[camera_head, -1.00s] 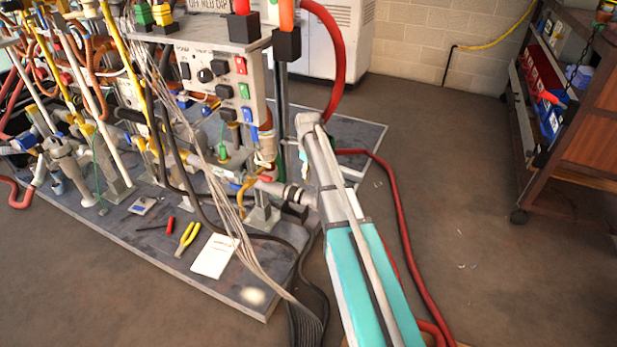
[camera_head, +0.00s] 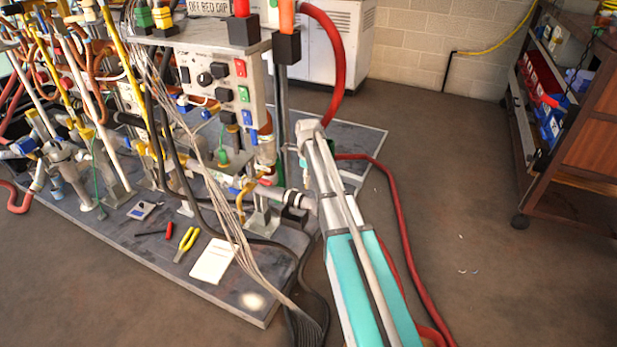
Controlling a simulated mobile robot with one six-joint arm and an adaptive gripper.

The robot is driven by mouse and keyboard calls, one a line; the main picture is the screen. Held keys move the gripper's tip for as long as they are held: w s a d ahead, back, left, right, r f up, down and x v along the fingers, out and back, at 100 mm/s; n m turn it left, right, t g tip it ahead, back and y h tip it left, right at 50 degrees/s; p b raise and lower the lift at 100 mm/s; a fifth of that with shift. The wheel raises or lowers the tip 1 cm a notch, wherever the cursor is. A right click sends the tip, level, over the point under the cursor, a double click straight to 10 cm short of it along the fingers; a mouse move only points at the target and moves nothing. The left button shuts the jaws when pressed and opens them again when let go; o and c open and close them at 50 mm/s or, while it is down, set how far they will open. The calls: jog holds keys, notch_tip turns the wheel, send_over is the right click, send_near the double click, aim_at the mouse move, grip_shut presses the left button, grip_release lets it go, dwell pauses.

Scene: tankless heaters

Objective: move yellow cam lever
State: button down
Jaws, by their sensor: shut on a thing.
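My arm (camera_head: 365,270) reaches up from the lower right, and its grey far end (camera_head: 309,130) stands just right of the pipework. My gripper cannot be made out; the arm or the pipework hides it. A yellow curved piece (camera_head: 242,200) sits on the pipework, left of a grey pipe coupling (camera_head: 299,200). I cannot tell whether this is the yellow cam lever. Any contact between my gripper and a lever is hidden.
A control panel (camera_head: 218,88) stands over the skid plate (camera_head: 160,258). Yellow pliers (camera_head: 186,243) and a paper (camera_head: 213,261) lie on the plate. A red hose (camera_head: 397,230) runs right of my arm. A brown rack (camera_head: 585,140) stands at right, with open floor between.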

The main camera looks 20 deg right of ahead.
jog(key=shift+f, duration=0.1)
jog(key=shift+d+f+g+h+b, duration=0.15)
jog(key=shift+g+h+b, duration=0.15)
jog(key=shift+g+h, duration=0.15)
jog(key=shift+s, duration=0.1)
jog(key=shift+c, duration=2.4)
grip_release()
